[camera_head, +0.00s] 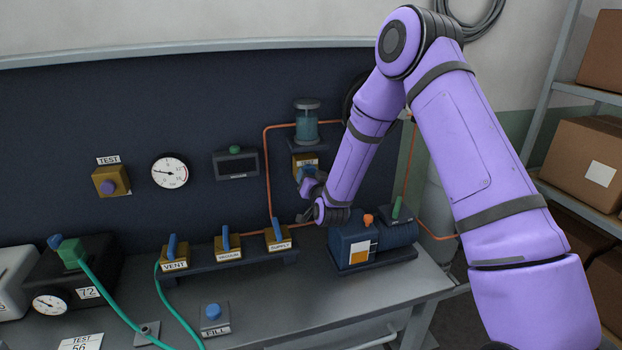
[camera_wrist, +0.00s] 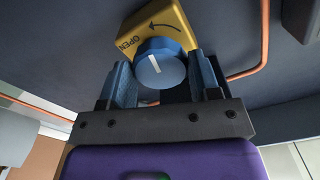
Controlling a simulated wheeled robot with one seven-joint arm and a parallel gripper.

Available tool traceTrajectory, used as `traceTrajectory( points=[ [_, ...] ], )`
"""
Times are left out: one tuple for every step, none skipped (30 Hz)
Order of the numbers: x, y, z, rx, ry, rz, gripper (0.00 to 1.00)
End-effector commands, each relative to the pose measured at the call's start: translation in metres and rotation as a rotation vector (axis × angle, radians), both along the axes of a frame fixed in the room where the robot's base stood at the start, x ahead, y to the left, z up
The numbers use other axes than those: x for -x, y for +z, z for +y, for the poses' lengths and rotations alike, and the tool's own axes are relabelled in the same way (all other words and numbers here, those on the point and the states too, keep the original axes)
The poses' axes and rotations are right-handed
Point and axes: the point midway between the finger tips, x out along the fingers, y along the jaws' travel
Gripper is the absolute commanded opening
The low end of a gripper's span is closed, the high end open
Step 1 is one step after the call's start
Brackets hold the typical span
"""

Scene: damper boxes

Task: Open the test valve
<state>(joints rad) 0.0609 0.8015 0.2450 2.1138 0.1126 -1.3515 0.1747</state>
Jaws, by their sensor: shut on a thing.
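My gripper (camera_head: 309,180) is at a yellow valve box (camera_head: 305,160) under the glass reservoir. The box's label is too small to read in the head view. In the wrist view the yellow box (camera_wrist: 168,22) carries the word OPEN and a curved arrow. Its round blue knob (camera_wrist: 160,68) with a white mark sits between the blue finger pads of my gripper (camera_wrist: 161,78), which is shut on it. Another yellow box (camera_head: 111,181) with a purple-blue knob (camera_head: 109,187) is on the panel at the left, under a TEST label (camera_head: 108,160). My gripper is well away from it.
The reservoir (camera_head: 306,125) and copper pipe (camera_head: 266,165) are close to my gripper. Below are blue-handled valves marked VENT (camera_head: 174,255), VACUUM (camera_head: 227,246) and SUPPLY (camera_head: 278,237). A blue pump (camera_head: 355,245) stands right. The bench front (camera_head: 300,310) is mostly clear.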

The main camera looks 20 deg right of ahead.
Motion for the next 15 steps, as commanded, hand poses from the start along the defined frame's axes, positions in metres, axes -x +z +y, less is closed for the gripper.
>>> traceTrajectory(
  points=[
    [0.0009, -0.0018, 0.0002, 0.000, 0.001, 0.005, 0.33],
    [0.0009, -0.0018, 0.0003, 0.000, 0.001, 0.005, 0.33],
    [0.0009, -0.0019, 0.0002, 0.000, 0.001, 0.005, 0.33],
    [0.0009, -0.0020, 0.0002, 0.000, 0.001, 0.005, 0.64],
    [0.0009, -0.0020, 0.0002, -0.001, 0.001, 0.005, 0.70],
    [0.0008, -0.0017, 0.0003, -0.001, 0.001, 0.005, 0.80],
    [0.0008, -0.0016, 0.0002, -0.001, 0.001, 0.004, 0.82],
    [0.0007, -0.0015, 0.0003, -0.001, 0.001, 0.004, 0.82],
    [0.0006, -0.0013, 0.0002, -0.001, 0.001, 0.004, 0.82],
    [0.0006, -0.0012, 0.0003, -0.001, 0.001, 0.003, 0.82],
    [0.0005, -0.0011, 0.0002, -0.001, 0.001, 0.003, 0.82],
    [0.0005, -0.0010, 0.0002, -0.001, 0.001, 0.003, 0.82],
    [0.0004, -0.0010, 0.0002, -0.001, 0.001, 0.003, 0.82],
    [0.0005, -0.0009, 0.0002, -0.001, 0.001, 0.002, 0.82],
    [0.0010, -0.0008, 0.0002, -0.001, 0.001, 0.002, 0.82]
  ],
)
